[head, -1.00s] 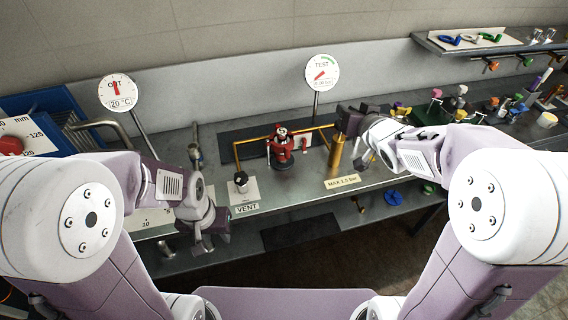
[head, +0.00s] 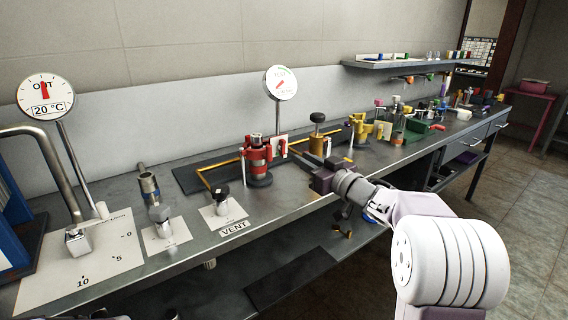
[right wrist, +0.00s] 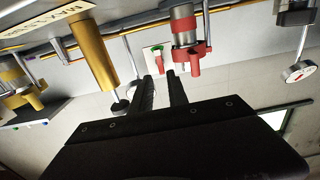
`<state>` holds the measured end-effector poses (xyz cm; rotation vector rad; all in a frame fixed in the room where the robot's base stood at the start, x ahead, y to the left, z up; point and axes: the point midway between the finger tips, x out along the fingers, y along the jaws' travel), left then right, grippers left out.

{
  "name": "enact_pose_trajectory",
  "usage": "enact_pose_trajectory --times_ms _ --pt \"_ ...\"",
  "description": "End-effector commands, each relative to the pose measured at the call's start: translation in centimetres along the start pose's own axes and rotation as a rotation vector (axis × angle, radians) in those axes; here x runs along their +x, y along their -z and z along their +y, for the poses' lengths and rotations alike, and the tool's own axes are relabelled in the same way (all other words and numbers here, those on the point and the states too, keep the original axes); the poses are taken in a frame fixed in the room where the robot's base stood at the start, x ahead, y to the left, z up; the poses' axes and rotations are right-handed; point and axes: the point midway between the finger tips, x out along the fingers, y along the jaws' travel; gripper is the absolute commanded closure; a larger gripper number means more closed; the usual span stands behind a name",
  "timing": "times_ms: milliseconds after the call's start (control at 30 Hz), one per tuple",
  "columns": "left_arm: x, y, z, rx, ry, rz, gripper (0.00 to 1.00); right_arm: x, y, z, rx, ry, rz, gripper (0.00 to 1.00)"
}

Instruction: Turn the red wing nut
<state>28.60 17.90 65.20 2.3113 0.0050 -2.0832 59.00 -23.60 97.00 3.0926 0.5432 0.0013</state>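A red clamp-like fitting (head: 257,160) with a metal top and red projections stands upright on the bench in the head view. It shows upside down in the right wrist view (right wrist: 186,32). A small red piece (head: 281,147) sits at a white plate to its right; I cannot tell which red part is the wing nut. My right gripper (head: 318,178) is in front and to the right of the fitting, apart from it. In the right wrist view its two dark fingers (right wrist: 161,77) are spread with nothing between them, pointing toward the plate and fitting.
A brass cylinder with a black knob (head: 317,138) stands right of the fitting, close to my right gripper. A yellow fitting (head: 358,128) is beyond. The TEST gauge (head: 281,83) rises behind. A black-knobbed valve (head: 222,200) stands by the VENT label (head: 235,229). Bench front is mostly clear.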

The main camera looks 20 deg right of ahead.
Motion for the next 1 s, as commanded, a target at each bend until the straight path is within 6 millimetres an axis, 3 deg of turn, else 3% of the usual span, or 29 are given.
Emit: enact_pose_trajectory --times_ms 133,300,500,833,867,933,1000 --pt "0.3 0.0 0.0 0.000 0.000 0.000 0.64 1.6 -0.1 -0.1 0.001 0.004 0.000 0.80" --pt "1.0 -0.1 0.0 0.000 0.000 0.000 0.64 5.3 -0.1 -0.1 0.001 0.004 0.001 0.80" --pt "1.3 -0.1 0.0 0.000 0.000 0.000 0.64 8.4 0.1 -0.1 0.001 0.003 0.000 0.80" --pt "1.3 -0.1 0.0 0.000 0.000 0.000 0.64 9.1 0.1 -0.1 0.001 0.000 0.000 0.80" --pt "1.3 -0.1 0.0 0.000 0.000 0.000 0.64 9.1 0.1 -0.1 0.001 0.000 0.000 0.83" --pt "1.3 -0.1 0.0 0.000 0.000 0.000 0.64 9.1 0.1 -0.1 0.001 0.000 -0.001 1.00" --pt "1.3 -0.1 0.0 0.000 0.000 0.000 0.64 9.1 0.1 -0.1 0.001 0.000 -0.001 1.00"
